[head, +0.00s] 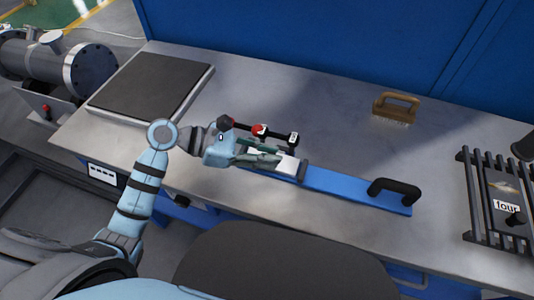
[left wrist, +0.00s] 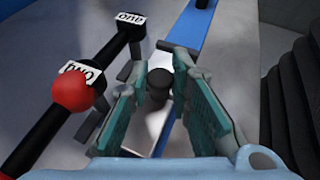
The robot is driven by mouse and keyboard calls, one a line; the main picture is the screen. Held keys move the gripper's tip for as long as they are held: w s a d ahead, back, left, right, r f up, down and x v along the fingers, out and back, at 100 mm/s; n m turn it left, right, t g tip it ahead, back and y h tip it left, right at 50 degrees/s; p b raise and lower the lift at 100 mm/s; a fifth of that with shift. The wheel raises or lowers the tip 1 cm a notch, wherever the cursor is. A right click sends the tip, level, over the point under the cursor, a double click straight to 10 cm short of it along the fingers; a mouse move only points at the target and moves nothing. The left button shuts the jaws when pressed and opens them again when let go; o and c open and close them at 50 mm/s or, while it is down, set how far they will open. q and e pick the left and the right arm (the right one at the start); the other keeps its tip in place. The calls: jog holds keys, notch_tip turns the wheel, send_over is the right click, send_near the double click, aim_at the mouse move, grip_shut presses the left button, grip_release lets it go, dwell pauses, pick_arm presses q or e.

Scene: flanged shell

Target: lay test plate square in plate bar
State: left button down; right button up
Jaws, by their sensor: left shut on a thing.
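My left gripper (head: 268,158) is over the left end of a long blue bar (head: 345,187) with a black handle. A pale metal plate (head: 288,164) shows under and past its fingers, over that bar's left part. I cannot tell whether the plate rests flat or square. In the left wrist view, my left gripper (left wrist: 160,72) has its teal-padded fingers around a dark knob (left wrist: 158,84), which seems to stand on the plate; the fingers partly hide it. The blue bar (left wrist: 195,30) runs away beyond. My right gripper is not in view.
A black bar with labels "one" and "two" and a red ball (head: 258,130) lies just behind my gripper. A dark slab (head: 152,86) is at left, a wooden brush (head: 396,107) at the back, and a slatted rack with a "four" label (head: 474,205) at right.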

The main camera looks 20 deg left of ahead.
pick_arm(q)
jog(key=shift+s+f, duration=0.1)
jog(key=c, duration=1.5)
grip_release()
jog(key=shift+o, duration=0.2)
jog(key=shift+a, duration=0.25)
jog(key=v, duration=1.1)
jog(key=shift+s+a+r, duration=0.15)
jog(key=shift+a+r, duration=0.1)
jog(key=shift+r, duration=0.05)
